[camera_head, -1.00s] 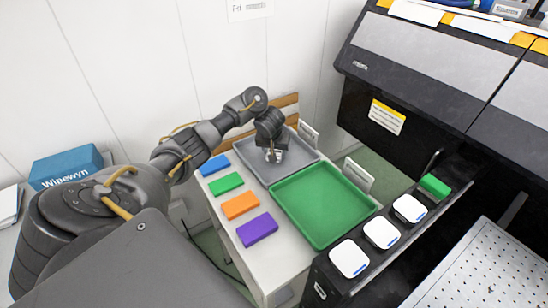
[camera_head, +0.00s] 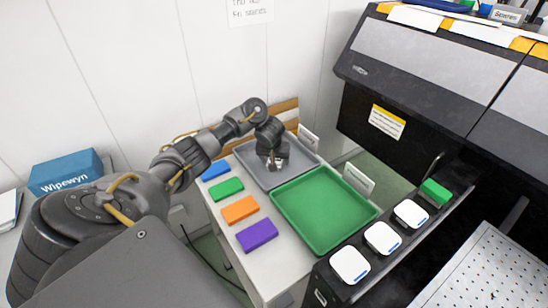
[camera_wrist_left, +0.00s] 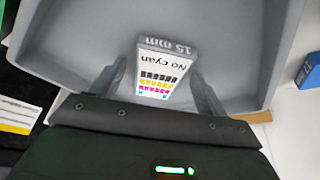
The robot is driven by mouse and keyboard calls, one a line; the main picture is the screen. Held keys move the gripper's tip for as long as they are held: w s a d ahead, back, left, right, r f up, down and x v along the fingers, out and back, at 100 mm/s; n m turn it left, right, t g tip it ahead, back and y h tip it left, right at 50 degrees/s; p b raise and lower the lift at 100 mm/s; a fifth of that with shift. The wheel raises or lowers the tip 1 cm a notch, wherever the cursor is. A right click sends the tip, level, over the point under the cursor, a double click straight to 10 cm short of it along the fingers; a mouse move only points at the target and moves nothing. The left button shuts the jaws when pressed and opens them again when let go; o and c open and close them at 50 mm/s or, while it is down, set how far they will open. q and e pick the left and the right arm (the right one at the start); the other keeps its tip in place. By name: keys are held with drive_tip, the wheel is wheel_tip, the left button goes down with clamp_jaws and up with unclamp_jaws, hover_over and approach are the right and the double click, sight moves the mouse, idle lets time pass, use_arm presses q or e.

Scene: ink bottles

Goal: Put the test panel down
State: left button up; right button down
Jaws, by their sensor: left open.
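The test panel (camera_wrist_left: 160,75) is a small white block in the left wrist view. Its label reads "No cyan" over rows of black, yellow and magenta swatches, and its end reads "15 min". It is in the grey tray (camera_wrist_left: 75,30), between the spread fingers of my left gripper (camera_wrist_left: 160,88), which is open. Its lower end is partly hidden by the gripper body. In the head view my left gripper (camera_head: 273,162) is low over the grey tray (camera_head: 251,168), and the panel is too small to make out clearly. My right gripper is not in view.
A green tray (camera_head: 322,205) adjoins the grey one. Blue (camera_head: 215,168), green (camera_head: 226,189), orange (camera_head: 239,209) and purple (camera_head: 257,235) blocks line the left side. A dark machine (camera_head: 400,115) is at right.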

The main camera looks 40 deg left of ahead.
use_arm(q)
drive_tip(key=shift+r, duration=0.35)
drive_tip(key=p+v, duration=1)
drive_tip(key=v, duration=0.1)
drive_tip(key=shift+s+d+r, duration=0.15)
drive_tip(key=shift+s+r, duration=0.1)
